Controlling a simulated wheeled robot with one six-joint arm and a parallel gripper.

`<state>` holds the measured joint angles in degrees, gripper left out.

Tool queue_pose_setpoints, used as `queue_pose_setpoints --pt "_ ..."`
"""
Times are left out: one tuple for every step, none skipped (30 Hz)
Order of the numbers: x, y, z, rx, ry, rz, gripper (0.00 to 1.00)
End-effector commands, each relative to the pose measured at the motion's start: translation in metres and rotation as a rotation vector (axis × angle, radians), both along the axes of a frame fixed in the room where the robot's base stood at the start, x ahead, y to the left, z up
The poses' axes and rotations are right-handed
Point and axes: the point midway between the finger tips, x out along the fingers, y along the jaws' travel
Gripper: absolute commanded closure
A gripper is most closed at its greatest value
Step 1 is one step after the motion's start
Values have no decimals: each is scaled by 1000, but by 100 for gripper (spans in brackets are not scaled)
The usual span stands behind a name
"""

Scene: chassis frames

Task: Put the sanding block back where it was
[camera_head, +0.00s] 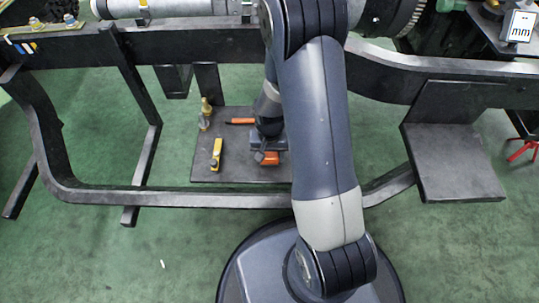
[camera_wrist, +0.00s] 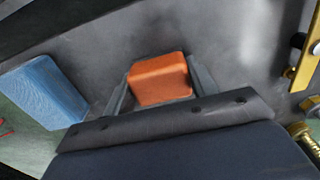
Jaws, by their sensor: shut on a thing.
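An orange block (camera_head: 270,158), which looks like the sanding block, is at the dark grey shelf plate (camera_head: 235,177) in the head view. My gripper (camera_head: 262,156) reaches down over the plate from above. In the wrist view the orange block (camera_wrist: 160,78) sits between the two fingers of my gripper (camera_wrist: 158,88), with a finger against each side. I cannot tell whether the block touches the plate or is held just above it. A blue block (camera_wrist: 45,92) lies left of the gripper in the wrist view; my arm seems to hide it in the head view.
A yellow tool (camera_head: 216,154), a brass fitting (camera_head: 205,113) and an orange-handled tool (camera_head: 241,121) are on the plate's left part. A black frame rail (camera_head: 180,199) runs along the front. Another dark plate (camera_head: 455,165) stands at right, empty.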

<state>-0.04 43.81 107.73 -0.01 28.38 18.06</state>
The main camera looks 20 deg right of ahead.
Motion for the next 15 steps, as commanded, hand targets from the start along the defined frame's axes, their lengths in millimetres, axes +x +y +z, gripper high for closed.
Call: queue_pose_setpoints --pt "0 0 0 0 0 0 67" --pt "0 0 0 0 0 0 67" --pt "0 0 -1 0 0 0 67" --pt "0 0 -3 0 0 0 67" --pt "0 0 -4 0 0 0 67" --pt "0 0 -3 0 0 0 44" --pt "0 0 -3 0 0 0 42" --pt "0 0 -3 0 0 0 39" --pt "0 0 -3 0 1 0 36" --pt "0 0 -3 0 0 0 33" --pt "0 0 -3 0 1 0 31" --pt "0 0 -3 0 1 0 28" --pt "0 0 -3 0 1 0 25" --pt "0 0 -3 0 1 0 24" --pt "0 0 -3 0 1 0 24"
